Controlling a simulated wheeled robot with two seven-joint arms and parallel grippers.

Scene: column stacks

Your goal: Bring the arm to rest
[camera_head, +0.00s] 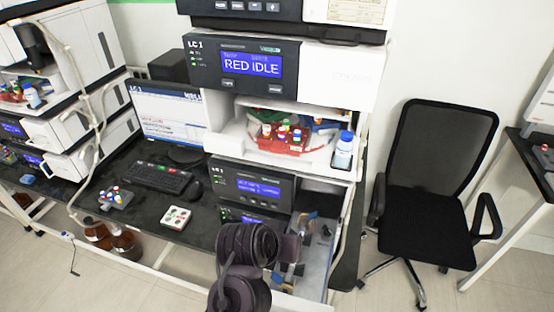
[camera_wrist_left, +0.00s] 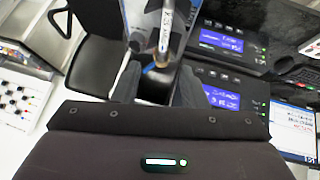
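My left arm (camera_head: 243,262) comes up from the bottom of the head view, in front of the lower part of the middle instrument stack. My left gripper (camera_wrist_left: 157,82) shows in the left wrist view with its two grey fingers apart and a dark gap between them. A slim labelled column (camera_wrist_left: 165,35) is just beyond the fingers; I cannot tell whether they touch it. In the head view my arm partly hides the open column compartment (camera_head: 318,262). My right gripper is in neither view.
The instrument stack (camera_head: 272,68) reads "RED IDLE". Its bay holds a red tray (camera_head: 284,146) of vials and a blue-capped bottle (camera_head: 344,150). A keyboard (camera_head: 157,178) and a small white tray (camera_head: 176,218) lie on the bench. A black chair (camera_head: 436,160) stands right, with open floor before it.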

